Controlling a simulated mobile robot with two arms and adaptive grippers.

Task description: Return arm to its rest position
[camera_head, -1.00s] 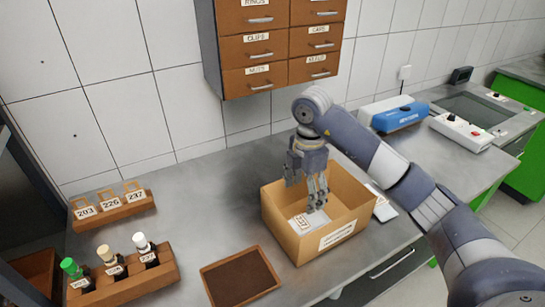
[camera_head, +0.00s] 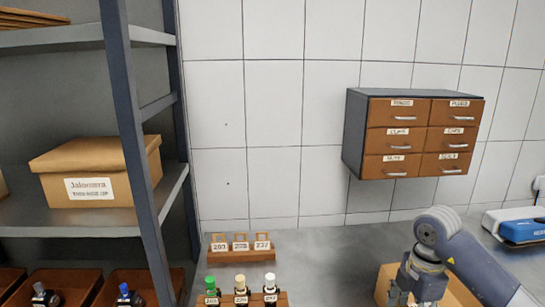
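My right arm comes in from the lower right. Its gripper (camera_head: 420,283) points down over the open cardboard box (camera_head: 459,290) on the grey table. The fingertips are cut off by the lower picture edge, so I cannot see whether they are open or hold anything. Most of the box is also below the picture edge or behind the arm. My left arm and gripper are not in view.
A wooden rack with numbered tags (camera_head: 241,254) and bottles with green, cream and white caps stand on the table (camera_head: 330,249). A drawer cabinet (camera_head: 352,135) hangs on the wall. A metal shelf (camera_head: 135,120) with a closed box (camera_head: 85,160) is at left. A blue device (camera_head: 522,230) stands right.

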